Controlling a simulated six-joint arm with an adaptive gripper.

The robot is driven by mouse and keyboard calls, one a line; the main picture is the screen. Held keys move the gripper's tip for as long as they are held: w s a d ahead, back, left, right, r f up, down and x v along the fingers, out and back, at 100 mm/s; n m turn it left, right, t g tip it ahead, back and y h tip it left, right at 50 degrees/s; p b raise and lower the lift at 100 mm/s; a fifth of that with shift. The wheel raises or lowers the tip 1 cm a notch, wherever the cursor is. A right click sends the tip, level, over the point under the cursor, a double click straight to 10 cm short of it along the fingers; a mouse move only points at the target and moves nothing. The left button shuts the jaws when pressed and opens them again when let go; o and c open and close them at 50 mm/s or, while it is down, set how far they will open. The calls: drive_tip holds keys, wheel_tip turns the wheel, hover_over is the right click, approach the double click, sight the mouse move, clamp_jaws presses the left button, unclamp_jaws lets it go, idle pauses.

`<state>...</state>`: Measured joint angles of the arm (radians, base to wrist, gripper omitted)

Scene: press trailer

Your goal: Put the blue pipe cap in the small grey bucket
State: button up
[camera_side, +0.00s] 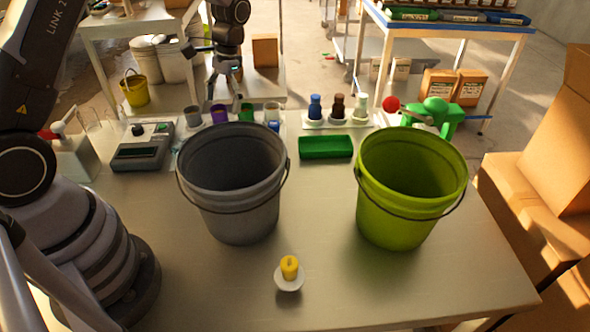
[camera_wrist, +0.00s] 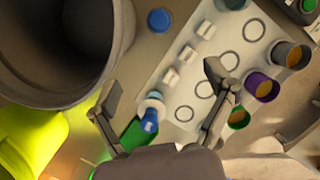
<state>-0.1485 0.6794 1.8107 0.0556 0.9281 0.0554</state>
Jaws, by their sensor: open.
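The blue pipe cap (camera_wrist: 159,20) lies on the table in the wrist view, just beside the grey bucket (camera_wrist: 118,48). I cannot make it out in the side view, where the grey bucket (camera_side: 232,205) may hide it. The bucket stands upright with its wire handle down; its shown inside is dark. My gripper (camera_wrist: 161,84) is open with nothing between its fingers. It is above the table behind the bucket, and the cap lies beyond the fingertips, towards the top of the wrist view. In the side view my gripper (camera_side: 238,96) hangs at the back of the bench.
A lime-green bucket (camera_side: 405,205) stands to the right. Behind are coloured cups (camera_side: 218,114), a green tray (camera_side: 325,147), small bottles (camera_side: 338,108) and a grey device (camera_side: 142,150). A yellow piece (camera_side: 289,266) sits on a white dish in front. The front table is mostly clear.

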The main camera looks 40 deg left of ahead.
sight(216, 173)
drive_tip(key=shift+g, duration=0.7)
drive_tip(key=x, duration=0.4)
drive_tip(key=w+x, duration=0.1)
drive_tip(key=x, duration=0.7)
drive_tip(key=shift+w+f, duration=0.15)
drive_tip(key=shift+f, duration=0.6)
drive_tip(key=x, duration=0.5)
drive_tip(key=shift+f, duration=0.3)
drive_tip(key=c, duration=1.4)
